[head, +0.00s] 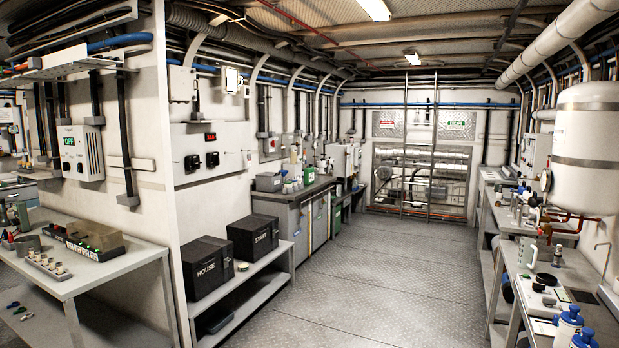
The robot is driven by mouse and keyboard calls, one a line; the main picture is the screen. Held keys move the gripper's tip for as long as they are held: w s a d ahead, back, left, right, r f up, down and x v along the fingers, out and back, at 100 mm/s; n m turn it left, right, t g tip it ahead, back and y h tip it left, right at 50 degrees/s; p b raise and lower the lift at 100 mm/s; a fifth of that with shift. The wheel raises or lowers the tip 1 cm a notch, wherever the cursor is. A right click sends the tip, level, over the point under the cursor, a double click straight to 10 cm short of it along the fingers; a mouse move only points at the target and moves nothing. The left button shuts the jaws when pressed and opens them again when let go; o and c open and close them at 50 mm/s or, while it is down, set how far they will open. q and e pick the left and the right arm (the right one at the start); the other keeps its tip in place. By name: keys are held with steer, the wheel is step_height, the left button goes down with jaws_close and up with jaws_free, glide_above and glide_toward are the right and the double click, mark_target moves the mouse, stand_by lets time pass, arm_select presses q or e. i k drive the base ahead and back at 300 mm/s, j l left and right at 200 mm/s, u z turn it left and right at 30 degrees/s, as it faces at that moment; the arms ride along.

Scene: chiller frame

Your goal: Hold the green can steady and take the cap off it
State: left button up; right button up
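I cannot make out a green can with a cap for sure in the head view. Small bottles with some green on them (292,186) stand on the far bench, too small to tell apart. A small round item with a greenish edge (242,266) lies on the low shelf beside the black boxes. Neither of my grippers shows in this view.
Black boxes marked HOUSE (207,270) and START (253,237) stand on a low shelf unit. A table with vials (48,266) is at left. A cluttered bench (545,290) runs along the right, below a white tank (587,135). The middle floor (375,285) is clear.

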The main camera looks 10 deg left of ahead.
mark_target(308, 173)
steer(key=i+u, duration=0.15)
steer(key=i, duration=6.55)
steer(key=l, duration=0.1)
